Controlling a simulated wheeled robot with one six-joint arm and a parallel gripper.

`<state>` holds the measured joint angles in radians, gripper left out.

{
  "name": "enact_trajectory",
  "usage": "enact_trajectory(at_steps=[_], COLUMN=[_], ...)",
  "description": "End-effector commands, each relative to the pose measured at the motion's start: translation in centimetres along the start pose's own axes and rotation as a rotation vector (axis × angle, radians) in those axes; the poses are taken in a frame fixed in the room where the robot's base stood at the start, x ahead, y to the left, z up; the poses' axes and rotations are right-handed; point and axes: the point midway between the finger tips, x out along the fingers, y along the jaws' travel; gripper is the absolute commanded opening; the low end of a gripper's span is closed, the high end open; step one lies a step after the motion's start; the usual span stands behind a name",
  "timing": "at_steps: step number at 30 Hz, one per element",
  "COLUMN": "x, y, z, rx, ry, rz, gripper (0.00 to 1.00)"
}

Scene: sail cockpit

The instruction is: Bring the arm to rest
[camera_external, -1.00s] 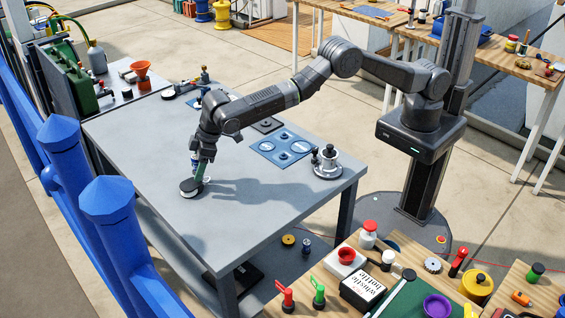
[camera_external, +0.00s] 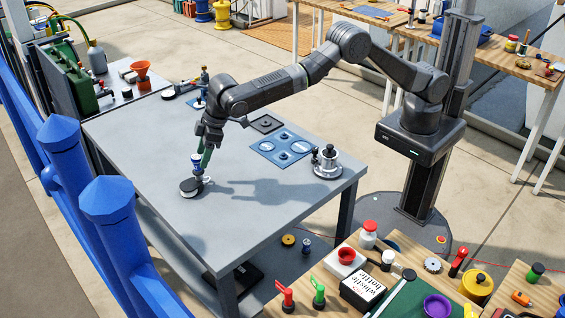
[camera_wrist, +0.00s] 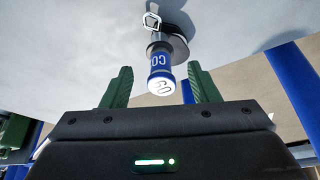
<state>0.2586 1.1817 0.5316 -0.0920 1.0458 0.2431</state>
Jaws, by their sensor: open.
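My gripper (camera_external: 205,157) is above the front left part of the grey table (camera_external: 290,212), pointing down. In the wrist view its green fingers (camera_wrist: 158,90) are spread apart, with nothing between them that they touch. A small blue and white cylinder (camera_external: 196,163) with a white end stands just below the fingers, close to a black round disc (camera_external: 191,187) on the table. In the wrist view the cylinder (camera_wrist: 161,68) shows between and beyond the fingertips, with a metal ring near its base.
A blue plate (camera_external: 281,147) with round fittings and a silver fitting (camera_external: 328,162) stand on the table to the right. An orange funnel (camera_external: 141,69) is at the back left. Blue posts (camera_external: 107,200) run along the left. The table's front middle is clear.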

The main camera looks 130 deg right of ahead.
Motion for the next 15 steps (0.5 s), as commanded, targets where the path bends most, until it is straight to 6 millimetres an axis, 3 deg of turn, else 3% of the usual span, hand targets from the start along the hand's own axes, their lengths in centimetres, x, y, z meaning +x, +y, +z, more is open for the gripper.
enact_trajectory(at_steps=[9, 15], x=[-5.8, -2.1], y=[0.0, 0.0], z=[0.0, 0.0], rx=[0.000, 0.000], ry=[0.003, -0.003], rz=[-0.001, 0.001], gripper=[0.55, 0.55])
